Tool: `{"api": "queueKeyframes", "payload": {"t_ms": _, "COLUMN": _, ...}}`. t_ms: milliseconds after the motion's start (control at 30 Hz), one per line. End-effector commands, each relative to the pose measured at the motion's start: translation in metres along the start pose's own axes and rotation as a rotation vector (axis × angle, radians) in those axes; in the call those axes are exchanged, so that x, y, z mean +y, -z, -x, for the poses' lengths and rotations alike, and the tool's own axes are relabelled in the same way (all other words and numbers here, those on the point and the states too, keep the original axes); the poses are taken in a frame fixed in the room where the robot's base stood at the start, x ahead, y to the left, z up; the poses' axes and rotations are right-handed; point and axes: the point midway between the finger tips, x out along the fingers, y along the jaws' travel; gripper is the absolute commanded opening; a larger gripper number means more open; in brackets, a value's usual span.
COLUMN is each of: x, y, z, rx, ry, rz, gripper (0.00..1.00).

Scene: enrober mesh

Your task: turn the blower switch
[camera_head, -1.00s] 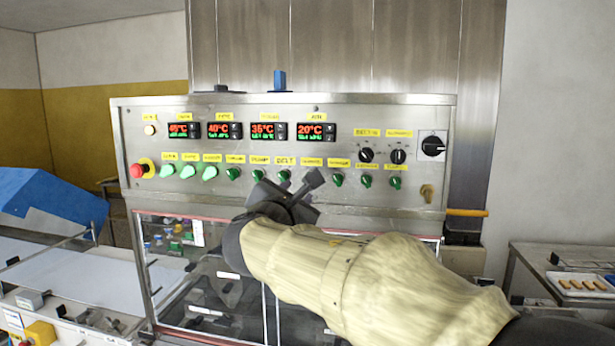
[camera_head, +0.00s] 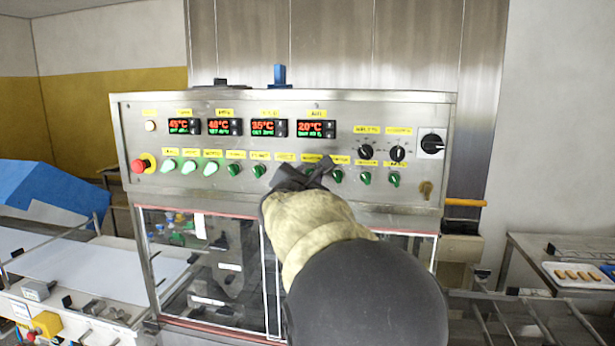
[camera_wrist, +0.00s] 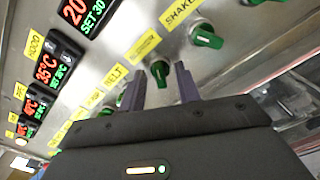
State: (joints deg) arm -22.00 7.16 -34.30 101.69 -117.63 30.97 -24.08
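The blower switch is a green knob (camera_wrist: 160,70) in the wrist view, under a yellow label too blurred to read, between the labels BELT and SHAKER. In the head view my gripper hides it. My gripper (camera_wrist: 161,78) is open, with one dark finger on each side of the knob. I cannot tell whether the fingers touch it. In the head view my gripper (camera_head: 305,174) is at the lower row of switches on the steel control panel (camera_head: 270,100).
The shaker knob (camera_wrist: 207,37) is close on the right. More green knobs (camera_head: 259,171) line the row to the left. A red emergency button (camera_head: 138,166) is at the panel's left end. Black rotary knobs (camera_head: 366,152) and a main switch (camera_head: 432,144) are at the upper right.

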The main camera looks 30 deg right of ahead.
Motion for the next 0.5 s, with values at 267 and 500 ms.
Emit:
{"api": "queueKeyframes", "payload": {"t_ms": 267, "x": 0.0000, "y": 0.0000, "z": 0.0004, "rx": 0.000, "ry": 0.000, "rz": 0.000, "gripper": 0.00}}
{"api": "queueKeyframes", "payload": {"t_ms": 500, "x": -0.0001, "y": 0.0000, "z": 0.0004, "rx": 0.000, "ry": 0.000, "rz": 0.009, "gripper": 0.00}}
